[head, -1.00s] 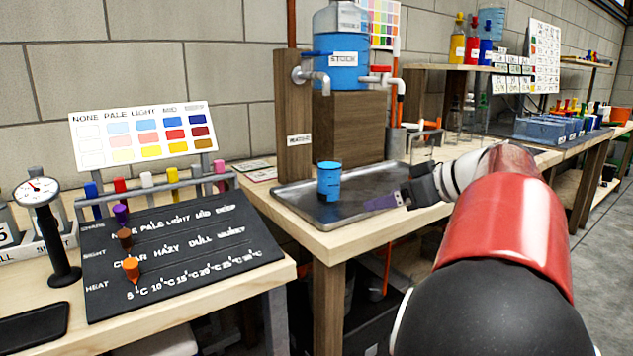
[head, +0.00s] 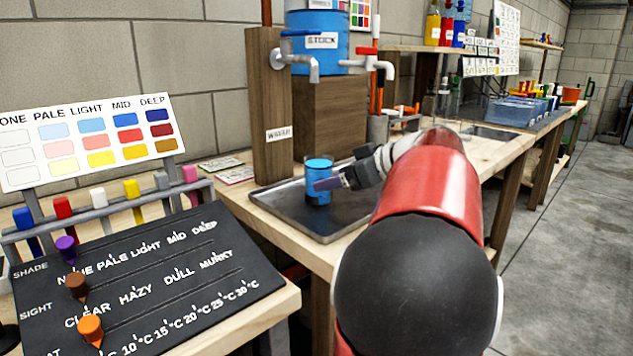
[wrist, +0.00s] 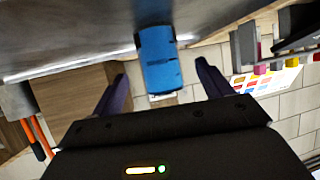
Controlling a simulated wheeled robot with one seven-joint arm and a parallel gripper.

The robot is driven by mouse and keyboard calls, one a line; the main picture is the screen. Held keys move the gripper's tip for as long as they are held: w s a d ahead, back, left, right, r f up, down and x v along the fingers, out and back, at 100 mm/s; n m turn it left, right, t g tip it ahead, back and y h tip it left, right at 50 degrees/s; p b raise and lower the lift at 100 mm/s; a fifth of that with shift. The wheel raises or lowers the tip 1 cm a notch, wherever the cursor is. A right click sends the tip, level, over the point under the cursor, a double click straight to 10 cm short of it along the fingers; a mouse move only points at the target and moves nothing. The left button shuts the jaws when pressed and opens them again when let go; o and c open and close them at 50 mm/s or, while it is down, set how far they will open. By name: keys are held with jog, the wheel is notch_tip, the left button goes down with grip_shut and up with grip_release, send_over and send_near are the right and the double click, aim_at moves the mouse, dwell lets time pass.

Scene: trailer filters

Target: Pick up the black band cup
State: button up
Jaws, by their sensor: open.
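A blue cup (head: 317,168) stands upright on the dark metal tray (head: 335,222), below the stock tank's tap. Dark marks show on its side, but I cannot make out a clear black band. My gripper (head: 328,184) is open at the cup's right, with a finger overlapping the cup's front in the head view. In the wrist view the cup (wrist: 158,48) appears between the two spread fingertips of my gripper (wrist: 162,74), with a gap on each side. I cannot tell how deep the cup sits between the fingers.
The stock tank (head: 321,45) and its taps (head: 306,68) rise behind the cup, with a wooden post (head: 272,110) at left. A black slider board (head: 140,275) and a colour chart (head: 90,140) stand at near left. Clear tray space lies right of the cup.

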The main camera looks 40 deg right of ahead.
jog(key=x, duration=0.4)
jog(key=shift+f+p, duration=0.3)
jog(key=shift+f, duration=0.05)
jog(key=shift+c, duration=0.2)
jog(key=c, duration=1.2)
jog(key=shift+o, duration=0.2)
jog(key=shift+r, duration=0.2)
jog(key=shift+r+p, duration=0.3)
jog(key=shift+r, duration=4.45)
jog(key=shift+r, duration=0.1)
